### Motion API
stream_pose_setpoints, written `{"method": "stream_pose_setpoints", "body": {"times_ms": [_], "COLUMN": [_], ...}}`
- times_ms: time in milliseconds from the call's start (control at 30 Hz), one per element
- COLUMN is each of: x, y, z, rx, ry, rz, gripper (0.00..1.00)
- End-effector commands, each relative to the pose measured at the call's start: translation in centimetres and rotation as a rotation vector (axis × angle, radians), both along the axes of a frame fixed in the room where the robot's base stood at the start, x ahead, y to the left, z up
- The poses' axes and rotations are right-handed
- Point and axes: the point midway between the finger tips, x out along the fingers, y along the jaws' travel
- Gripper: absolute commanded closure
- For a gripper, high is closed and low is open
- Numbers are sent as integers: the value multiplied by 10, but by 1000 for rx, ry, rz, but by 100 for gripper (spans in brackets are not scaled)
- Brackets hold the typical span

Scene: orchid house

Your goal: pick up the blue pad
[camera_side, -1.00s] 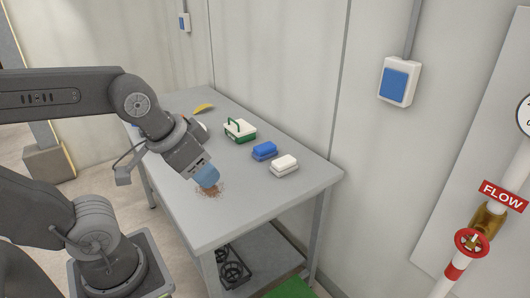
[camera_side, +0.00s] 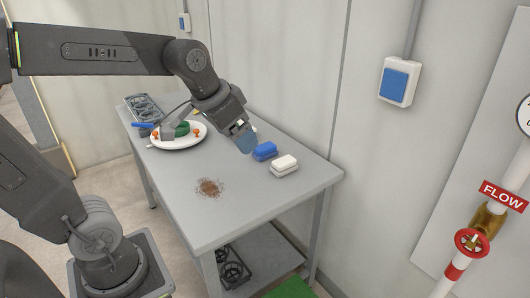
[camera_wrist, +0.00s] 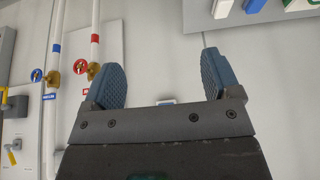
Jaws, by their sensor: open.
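The blue pad (camera_side: 264,150) lies on the grey table (camera_side: 235,215) towards its far right side, close to a white pad (camera_side: 285,162). In the side view my gripper (camera_side: 246,142) is just left of the blue pad, and its blue fingertip overlaps or nearly meets the pad's left edge. I cannot tell its exact height. In the wrist view the two blue fingers (camera_wrist: 160,77) are wide apart with nothing between them. There the blue pad (camera_wrist: 254,5) is at the top right, cut by the frame edge, beside the white pad (camera_wrist: 221,8).
A white plate (camera_side: 163,142) with a green ring and orange bits stands at the table's left, by a dark tray (camera_side: 143,106). A brown crumbly pile (camera_side: 209,187) lies mid-table. A wall stands behind, with a blue-faced switch (camera_side: 396,83). The front of the table is clear.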

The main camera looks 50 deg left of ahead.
Motion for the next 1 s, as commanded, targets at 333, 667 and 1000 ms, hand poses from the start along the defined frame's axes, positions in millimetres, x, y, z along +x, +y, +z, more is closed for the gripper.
{"method": "stream_pose_setpoints", "body": {"times_ms": [333, 667, 1000], "x": [139, 222, 238], "y": [104, 243, 323], "z": [-20, -106, -176], "rx": [-1, -10, -10], "ry": [47, 63, 61], "rz": [2, 8, 8], "gripper": [17, 17, 17]}}
